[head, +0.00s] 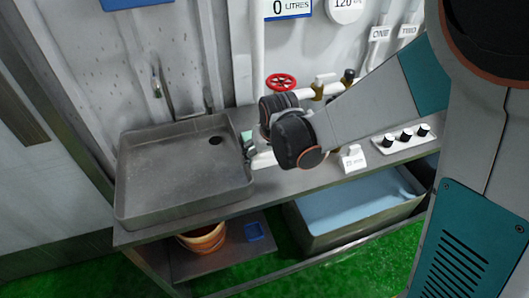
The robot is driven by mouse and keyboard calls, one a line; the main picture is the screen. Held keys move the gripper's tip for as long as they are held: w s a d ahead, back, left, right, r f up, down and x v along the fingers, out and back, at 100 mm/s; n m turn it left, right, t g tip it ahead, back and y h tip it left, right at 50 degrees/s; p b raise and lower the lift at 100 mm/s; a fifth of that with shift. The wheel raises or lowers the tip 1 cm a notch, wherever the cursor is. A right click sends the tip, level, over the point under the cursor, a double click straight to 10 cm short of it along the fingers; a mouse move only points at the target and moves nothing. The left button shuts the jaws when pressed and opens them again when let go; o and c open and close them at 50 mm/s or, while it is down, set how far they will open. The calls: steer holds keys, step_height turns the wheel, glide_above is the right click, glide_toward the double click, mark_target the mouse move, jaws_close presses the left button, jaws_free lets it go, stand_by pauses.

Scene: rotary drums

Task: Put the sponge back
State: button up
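My gripper (249,148) is over the right rim of the grey metal sink (165,170), seen small and from the side. A small pale green block (246,135), which may be the sponge, shows right at its fingertips. I cannot tell whether the fingers are closed on it or it lies behind them. My wrist hides part of the counter behind.
An orange bucket (203,238) stands on the lower shelf (220,262). A tap (185,100) rises behind the sink. A red valve wheel (281,82) and pipes are behind my wrist. Black knobs (405,136) sit at right. A water-filled trough (350,208) is below the counter.

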steer(key=shift+f, duration=0.3)
steer(key=o, duration=1)
steer(key=shift+o, duration=0.2)
steer(key=shift+r, duration=0.15)
